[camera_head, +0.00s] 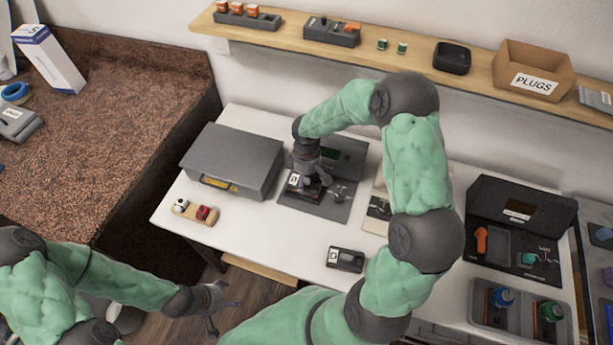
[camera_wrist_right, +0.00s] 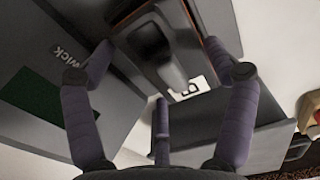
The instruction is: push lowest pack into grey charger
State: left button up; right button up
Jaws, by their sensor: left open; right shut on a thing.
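My right gripper (camera_head: 312,172) is shut on a dark pack (camera_head: 296,183) with a white label, over a grey unit with a flat base (camera_head: 325,208) and a raised back with a green screen (camera_head: 329,153). In the right wrist view the fingers (camera_wrist_right: 160,72) are around the dark pack (camera_wrist_right: 165,45), which has brown edges and a lettered label. I cannot tell whether it is seated in the unit or which unit is the charger. My left gripper (camera_head: 218,303) is open and empty, low in front of the table.
A large grey box (camera_head: 232,158) stands left of the unit. A wooden piece with red and white parts (camera_head: 196,212) and a small black device (camera_head: 345,259) lie near the front edge. A black case (camera_head: 520,215) and a bottle tray (camera_head: 518,318) are at right.

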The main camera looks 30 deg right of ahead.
jog(key=shift+f+b, duration=0.65)
jog(key=shift+f, duration=0.35)
dwell(2.2)
jog(key=o, duration=1)
jog(key=shift+r, duration=0.2)
jog(key=shift+r+p, duration=0.3)
jog(key=shift+p, duration=0.15)
jog(key=shift+r+p, duration=0.85)
jog(key=shift+r, duration=0.3)
jog(key=shift+r+p, duration=2.2)
jog(key=shift+r, duration=0.7)
